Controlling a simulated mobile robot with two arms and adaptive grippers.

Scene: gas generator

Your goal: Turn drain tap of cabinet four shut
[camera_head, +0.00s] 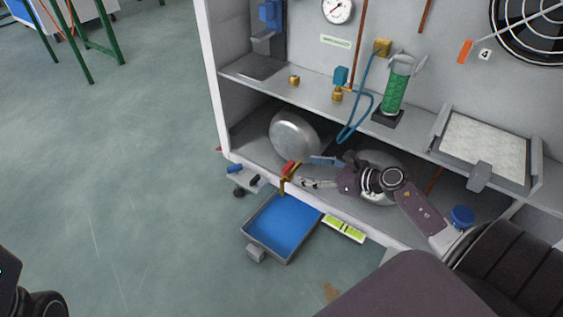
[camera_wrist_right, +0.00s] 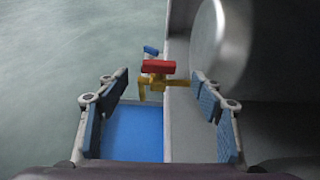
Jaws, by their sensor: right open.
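The drain tap (camera_head: 287,178) is a brass tap with a red handle at the front lower edge of the cabinet (camera_head: 213,85), above a blue-bottomed tray. In the right wrist view the tap's red handle (camera_wrist_right: 158,67) lies crosswise over the brass body, between and beyond my fingers. My right gripper (camera_head: 312,172) reaches in from the right, close to the tap. It is open, with blue pads either side in the wrist view (camera_wrist_right: 160,105), and nothing is between them. I cannot tell whether a finger touches the tap. Only a dark part of my left arm shows at the lower left.
The blue tray (camera_head: 282,225) stands on the floor below the tap. A round metal vessel (camera_head: 293,136) sits behind the tap on the lower level. The shelf above holds a green column (camera_head: 396,88) and a blue hose (camera_head: 359,120).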

